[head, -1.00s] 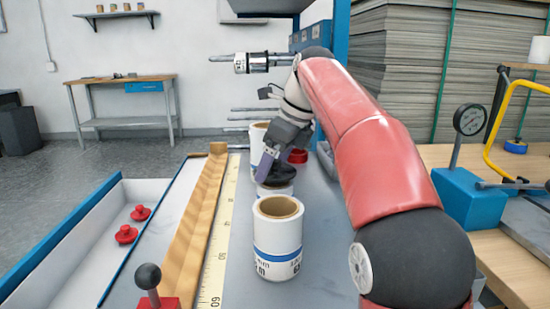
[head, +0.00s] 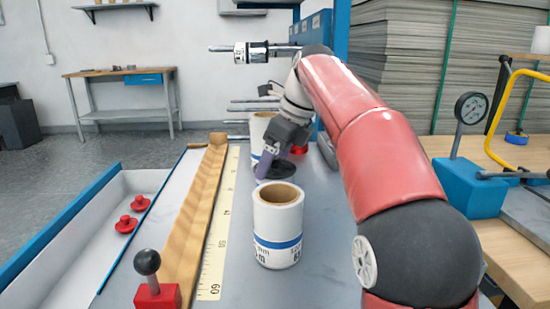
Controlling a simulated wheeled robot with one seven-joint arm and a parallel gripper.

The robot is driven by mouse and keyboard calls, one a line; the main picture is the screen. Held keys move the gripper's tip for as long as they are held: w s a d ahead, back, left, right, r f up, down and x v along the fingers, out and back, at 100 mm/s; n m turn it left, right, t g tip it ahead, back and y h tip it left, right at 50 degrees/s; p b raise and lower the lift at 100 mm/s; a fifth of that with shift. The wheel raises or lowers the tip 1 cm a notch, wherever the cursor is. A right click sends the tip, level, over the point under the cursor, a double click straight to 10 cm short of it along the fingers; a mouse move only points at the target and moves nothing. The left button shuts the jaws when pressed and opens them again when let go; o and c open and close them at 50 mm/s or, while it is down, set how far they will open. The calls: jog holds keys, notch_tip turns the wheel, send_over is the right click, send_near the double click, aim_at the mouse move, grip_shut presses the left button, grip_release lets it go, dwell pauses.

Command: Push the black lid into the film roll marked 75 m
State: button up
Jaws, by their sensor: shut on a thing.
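My gripper (head: 268,157) points down and left at the far part of the grey bench and is shut on the black lid (head: 281,172). The lid is a dark disc, just behind the front film roll in the picture. Beneath the lid only a sliver of a white roll (head: 261,181) shows; I cannot tell whether the lid is seated in it. The front film roll (head: 278,229) is white with a blue band and an open brown core. Another white roll (head: 262,128) stands behind my gripper. No roll's full marking is readable, so I cannot tell which is 75 m.
A wooden rail (head: 206,208) and a yellow measuring scale (head: 215,245) run left of the rolls. A red block with a black knob (head: 149,264) is at the near left. A red round part (head: 299,149) lies behind the lid. A blue gauge stand (head: 470,183) is at right.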

jog(key=shift+f, duration=0.2)
jog(key=o, duration=0.8)
